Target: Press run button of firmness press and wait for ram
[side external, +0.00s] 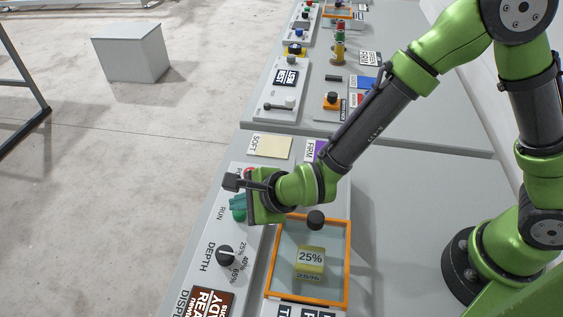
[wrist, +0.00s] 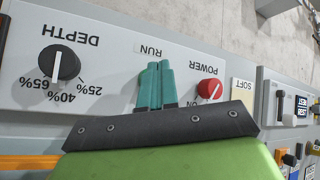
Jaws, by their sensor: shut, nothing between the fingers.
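The firmness press control panel (wrist: 110,75) carries a RUN label, a black DEPTH knob (wrist: 60,65) and a red POWER knob (wrist: 209,90). The DEPTH knob also shows in the side view (side external: 225,256). My gripper (wrist: 155,68) is shut and empty, its teal fingers over the RUN spot; it also shows in the side view (side external: 238,206). The fingers hide the run button, and I cannot tell whether they touch it. The orange-framed press bay (side external: 348,262) holds a yellowish block (side external: 311,262) marked 25%. A black round part (side external: 316,220) sits at its far edge.
A partly cut-off display (side external: 212,303) shows lettering like READY. Beyond my gripper lie a cream SOFT pad (side external: 270,147) and a purple FIRM pad (side external: 320,150). Further stations with knobs and buttons line the bench. A grey box (side external: 130,53) stands on the floor.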

